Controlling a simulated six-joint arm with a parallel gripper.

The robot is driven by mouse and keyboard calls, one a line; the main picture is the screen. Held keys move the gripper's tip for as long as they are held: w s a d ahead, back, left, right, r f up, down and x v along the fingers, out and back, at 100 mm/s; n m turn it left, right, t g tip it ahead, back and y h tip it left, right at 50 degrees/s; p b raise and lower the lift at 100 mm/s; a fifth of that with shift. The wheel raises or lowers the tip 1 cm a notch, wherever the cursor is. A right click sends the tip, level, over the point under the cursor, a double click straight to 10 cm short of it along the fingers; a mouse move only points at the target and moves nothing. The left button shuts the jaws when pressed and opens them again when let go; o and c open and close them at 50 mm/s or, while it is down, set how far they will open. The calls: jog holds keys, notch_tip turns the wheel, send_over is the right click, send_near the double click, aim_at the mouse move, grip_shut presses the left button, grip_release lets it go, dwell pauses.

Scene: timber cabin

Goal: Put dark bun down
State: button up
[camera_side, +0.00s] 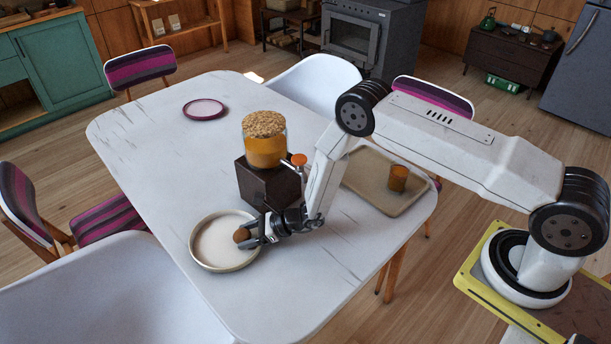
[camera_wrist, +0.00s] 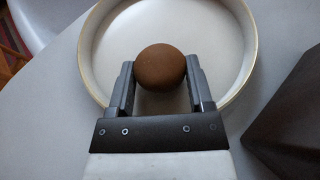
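The dark bun (camera_side: 241,235) is a round brown ball between the two fingers of my gripper (camera_side: 250,233). In the wrist view the bun (camera_wrist: 160,67) sits at the fingertips of my gripper (camera_wrist: 160,80), with a finger against each side. Below it is a round, pale, low-rimmed dish (camera_side: 216,267), which also shows in the wrist view (camera_wrist: 248,75). The bun is over the dish's right part in the side view. Whether it touches the dish floor I cannot tell. The dish holds nothing else that I see.
A dark block (camera_side: 258,196) stands close behind the gripper, bearing a jar of orange contents (camera_side: 265,150). A purple plate (camera_side: 204,109) lies at the far left. The white table's front is clear.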

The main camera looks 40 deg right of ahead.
jog(key=o, duration=0.4)
jog(key=shift+r, duration=0.15)
jog(key=v, duration=1.2)
dwell(0.5)
